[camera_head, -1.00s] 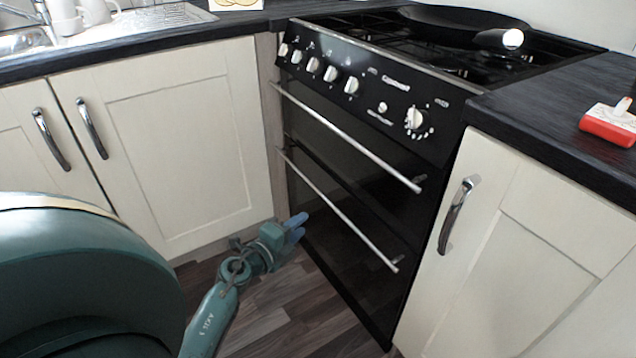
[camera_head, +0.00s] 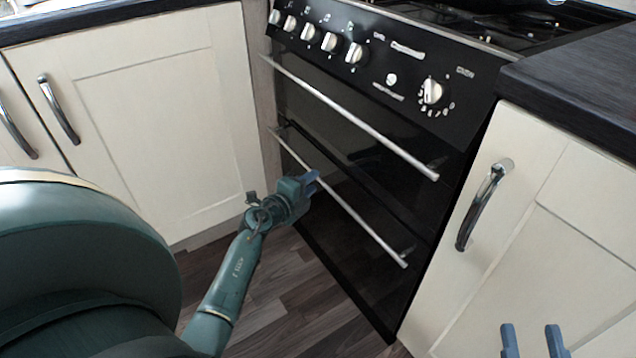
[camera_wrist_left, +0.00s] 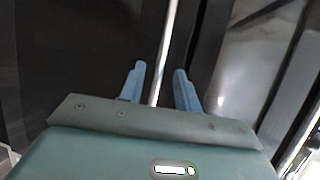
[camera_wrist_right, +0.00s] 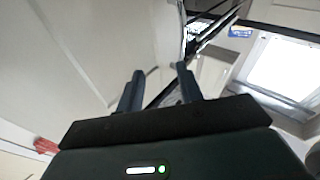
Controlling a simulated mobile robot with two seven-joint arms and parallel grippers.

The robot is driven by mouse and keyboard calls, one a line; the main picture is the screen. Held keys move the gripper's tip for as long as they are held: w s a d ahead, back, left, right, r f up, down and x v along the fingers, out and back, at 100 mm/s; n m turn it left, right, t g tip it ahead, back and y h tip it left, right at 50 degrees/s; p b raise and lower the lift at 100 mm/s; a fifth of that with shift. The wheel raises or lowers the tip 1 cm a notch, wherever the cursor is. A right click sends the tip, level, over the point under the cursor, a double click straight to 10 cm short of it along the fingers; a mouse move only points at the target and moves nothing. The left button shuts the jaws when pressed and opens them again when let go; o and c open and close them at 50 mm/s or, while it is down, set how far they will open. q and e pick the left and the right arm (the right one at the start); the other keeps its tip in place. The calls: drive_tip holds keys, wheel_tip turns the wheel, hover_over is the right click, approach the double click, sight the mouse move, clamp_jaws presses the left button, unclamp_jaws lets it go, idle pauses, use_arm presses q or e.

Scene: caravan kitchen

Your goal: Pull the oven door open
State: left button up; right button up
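The black oven (camera_head: 350,172) has two doors, both shut, each with a long silver bar handle. The upper handle (camera_head: 345,112) runs below the knobs. The lower handle (camera_head: 350,210) runs across the lower door. My left gripper (camera_head: 312,181) is at the left part of the lower handle. In the left wrist view, a bar handle (camera_wrist_left: 164,50) runs between the open blue fingers of my left gripper (camera_wrist_left: 159,70); contact cannot be told. My right gripper (camera_head: 532,330) is open and empty in front of the right cupboard; its spread fingers also show in the right wrist view (camera_wrist_right: 160,75).
Cream cupboards flank the oven, with chrome handles on the left cupboard doors (camera_head: 150,130) and the right cupboard (camera_head: 515,230). The hob (camera_head: 470,22) and dark worktop (camera_head: 570,85) are above. Wooden floor (camera_head: 275,285) is clear before the oven.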

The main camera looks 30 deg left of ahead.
use_arm(q)
drive_tip(key=shift+w+f+b, duration=0.2)
drive_tip(key=shift+w+b, duration=0.15)
drive_tip(key=shift+w, duration=0.7)
drive_tip(key=shift+w+f+b, duration=0.15)
drive_tip(key=shift+w+b, duration=0.2)
drive_tip(key=shift+w, duration=0.65)
clamp_jaws()
